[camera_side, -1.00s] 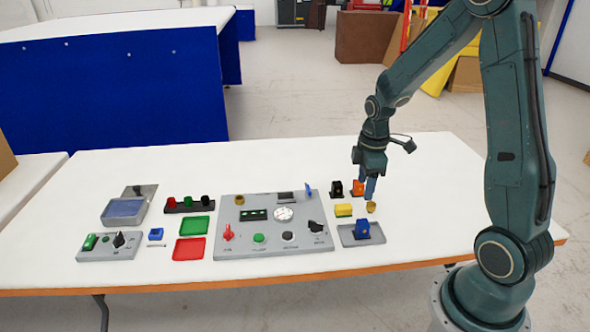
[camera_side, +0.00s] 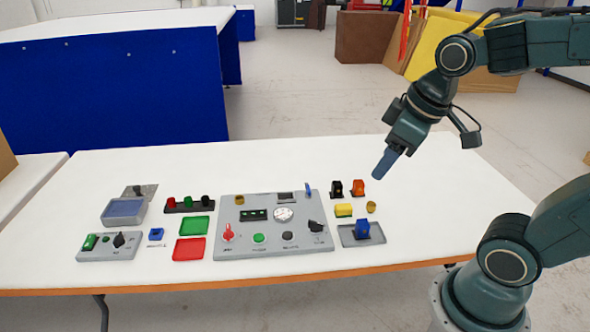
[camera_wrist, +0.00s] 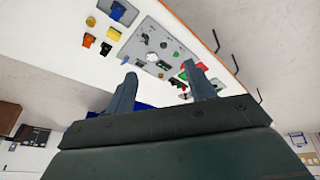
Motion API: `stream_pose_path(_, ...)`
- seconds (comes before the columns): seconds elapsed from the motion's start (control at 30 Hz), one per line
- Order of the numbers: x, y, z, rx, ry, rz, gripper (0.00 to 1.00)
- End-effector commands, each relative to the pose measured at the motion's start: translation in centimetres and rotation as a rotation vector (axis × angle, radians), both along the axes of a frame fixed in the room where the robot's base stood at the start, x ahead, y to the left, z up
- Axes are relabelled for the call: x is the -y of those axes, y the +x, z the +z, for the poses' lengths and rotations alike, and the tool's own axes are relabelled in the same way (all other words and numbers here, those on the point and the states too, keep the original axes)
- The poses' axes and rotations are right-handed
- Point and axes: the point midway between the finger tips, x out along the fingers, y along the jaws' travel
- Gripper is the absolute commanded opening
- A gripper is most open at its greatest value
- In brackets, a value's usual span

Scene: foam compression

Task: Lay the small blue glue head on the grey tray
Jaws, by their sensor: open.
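The small blue glue head (camera_side: 362,229) stands on the grey tray (camera_side: 376,239) at the right of the table, apart from my gripper. In the wrist view the blue head (camera_wrist: 118,11) and the tray (camera_wrist: 129,17) show at the top left. My gripper (camera_side: 380,174) is above the table, behind and to the right of the tray in the side view. Its two fingers (camera_wrist: 160,78) are apart in the wrist view, with nothing between them.
Black (camera_side: 337,188), orange (camera_side: 358,187) and yellow (camera_side: 343,210) heads and a brass cup (camera_side: 371,207) stand behind the tray. A grey control panel (camera_side: 275,248) is to its left. The table's right end is clear.

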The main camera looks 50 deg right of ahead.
Motion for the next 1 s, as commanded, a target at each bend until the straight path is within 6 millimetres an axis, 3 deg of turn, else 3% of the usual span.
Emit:
stream_pose_path(0.2, -1.8, -3.2, 1.4, 0.075, 0.067, -0.086, 0.54)
stream_pose_path(0.4, -2.4, -4.7, 1.7, 0.104, 0.106, -0.133, 0.54)
stream_pose_path(1.0, -2.5, -5.0, 1.7, 0.108, 0.112, -0.141, 0.54)
